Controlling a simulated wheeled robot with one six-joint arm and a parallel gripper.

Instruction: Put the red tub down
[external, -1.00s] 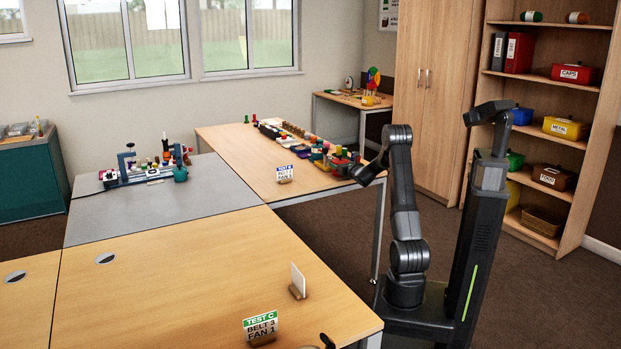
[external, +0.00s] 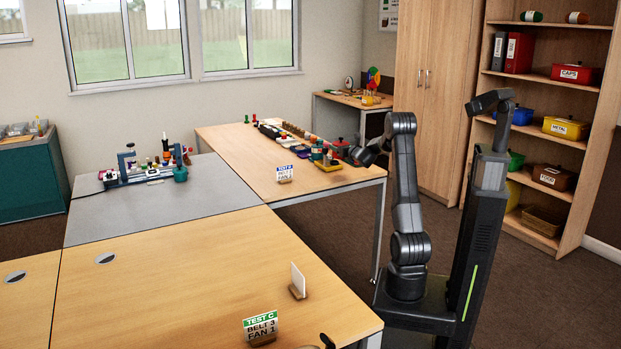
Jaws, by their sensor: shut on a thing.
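My gripper (external: 361,156) is over the right edge of the far wooden table (external: 240,160), at the end of the row of small items. It is shut on a small red thing (external: 341,148) at its tip, which looks like the red tub. The tub is small in this view and partly hidden by the gripper. I cannot tell whether its underside touches the table.
Several small coloured items line the table's right side, with a yellow tray (external: 328,167) nearest. A sign card (external: 284,173) stands at the near edge. The table's left part is clear. A bookcase (external: 545,130) with coloured tubs stands at right.

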